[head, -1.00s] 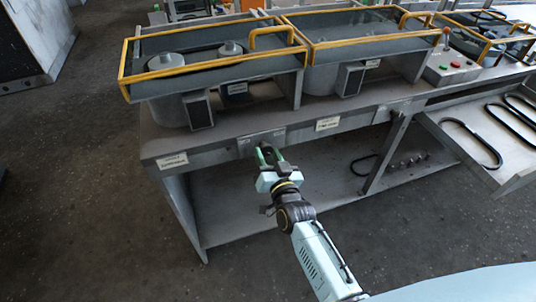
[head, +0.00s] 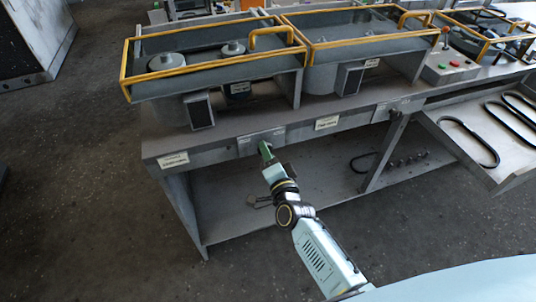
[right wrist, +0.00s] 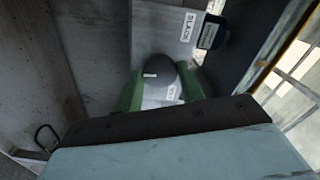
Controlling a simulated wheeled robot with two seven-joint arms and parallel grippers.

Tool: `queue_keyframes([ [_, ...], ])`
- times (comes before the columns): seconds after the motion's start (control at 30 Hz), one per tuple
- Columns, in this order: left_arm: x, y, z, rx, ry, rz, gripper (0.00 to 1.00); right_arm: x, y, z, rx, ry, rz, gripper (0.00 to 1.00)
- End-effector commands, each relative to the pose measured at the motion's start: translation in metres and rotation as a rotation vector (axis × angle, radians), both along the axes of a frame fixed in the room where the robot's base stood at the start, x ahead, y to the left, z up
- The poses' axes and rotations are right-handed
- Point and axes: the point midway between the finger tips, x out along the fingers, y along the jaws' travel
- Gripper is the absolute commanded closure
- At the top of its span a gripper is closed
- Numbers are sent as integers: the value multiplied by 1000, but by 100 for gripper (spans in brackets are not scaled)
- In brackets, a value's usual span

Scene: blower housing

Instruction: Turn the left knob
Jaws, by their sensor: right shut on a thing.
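The left knob is a dark rounded knob (right wrist: 158,80) in the right wrist view, in front of a pale metal plate (right wrist: 168,30) with a white label. The green fingers of my right gripper (head: 266,151) are on either side of it, shut on it. In the head view the gripper is at the plate on the bench's front edge and hides the knob. The fingers show nearly edge-on there. My left gripper is not in view.
The grey bench (head: 205,154) carries housings with yellow-railed tops (head: 215,66). A second front plate (head: 401,107) is farther right. A tray (head: 455,137) holding black belts is at the right. The lower shelf (head: 225,218) has much free room.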

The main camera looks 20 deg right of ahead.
Motion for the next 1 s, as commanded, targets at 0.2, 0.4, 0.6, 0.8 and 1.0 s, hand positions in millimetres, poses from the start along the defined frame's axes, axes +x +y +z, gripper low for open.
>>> queue_keyframes([
  [0.2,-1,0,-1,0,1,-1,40,0,0,-1,81,3,1,84],
  [0.4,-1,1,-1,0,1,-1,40,0,0,-1,109,5,1,84],
  [0.6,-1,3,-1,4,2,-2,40,0,0,-1,112,5,1,84],
  [0.8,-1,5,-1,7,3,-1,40,0,0,-1,111,5,1,60],
  [1.0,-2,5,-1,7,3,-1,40,0,0,0,111,5,1,40],
])
